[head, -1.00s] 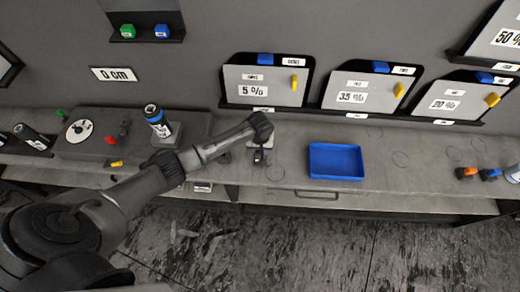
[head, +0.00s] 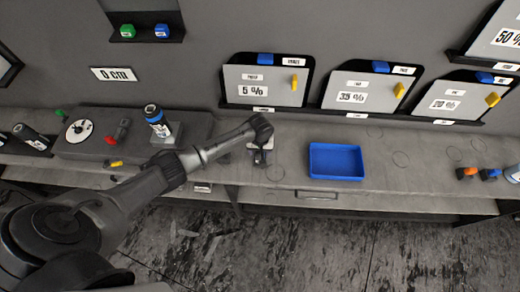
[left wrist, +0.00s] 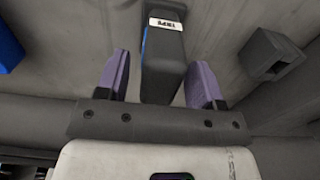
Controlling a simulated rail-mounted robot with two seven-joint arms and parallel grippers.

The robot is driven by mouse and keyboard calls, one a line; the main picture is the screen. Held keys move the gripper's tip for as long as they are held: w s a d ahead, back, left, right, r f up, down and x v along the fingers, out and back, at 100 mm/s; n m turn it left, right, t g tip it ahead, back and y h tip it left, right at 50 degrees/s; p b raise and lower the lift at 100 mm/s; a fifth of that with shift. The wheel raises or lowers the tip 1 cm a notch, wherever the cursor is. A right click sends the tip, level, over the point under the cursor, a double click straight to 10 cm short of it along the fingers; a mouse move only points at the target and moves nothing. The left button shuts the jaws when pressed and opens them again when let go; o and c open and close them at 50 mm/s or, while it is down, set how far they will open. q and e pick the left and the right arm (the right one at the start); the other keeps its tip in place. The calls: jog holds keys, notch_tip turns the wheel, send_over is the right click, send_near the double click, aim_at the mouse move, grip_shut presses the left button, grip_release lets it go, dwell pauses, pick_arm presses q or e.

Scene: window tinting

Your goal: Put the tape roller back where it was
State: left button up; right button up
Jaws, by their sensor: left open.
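My left gripper (left wrist: 160,80) is open, with two purple fingers. A dark block with a blue edge (left wrist: 163,62) and a small white label, apparently reading "TAPE" upside down, shows between the fingers, with gaps on both sides. It seems to be the tape roller or its holder; I cannot tell which. In the head view my left gripper (head: 260,154) is low over the grey bench, left of the blue tray (head: 336,175). The block is mostly hidden there by the wrist. My right gripper is in neither view.
A grey hollow holder (left wrist: 271,56) is right of the gripper in the wrist view. Film panels (head: 263,86) line the wall. Small tools (head: 478,172) lie far right. The bench right of the tray is mostly clear.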

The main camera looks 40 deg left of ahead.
pick_arm(q)
jog(key=shift+r, duration=0.1)
notch_tip(320, 180, up, 12)
jog(key=p, duration=0.1)
jog(key=s+d+f+m+t+h, duration=0.1)
jog(key=s+d+f+m, duration=0.4)
jog(key=s+d, duration=0.65)
jog(key=s+r+m+t, duration=0.1)
jog(key=s+r+m, duration=0.1)
jog(key=s, duration=0.7)
jog(key=s+a+r+m+t, duration=0.1)
jog(key=s+r+m, duration=0.1)
jog(key=s, duration=0.7)
jog(key=shift+a+r+t+y, duration=0.15)
jog(key=shift+r+t+y, duration=0.2)
jog(key=shift+r, duration=0.25)
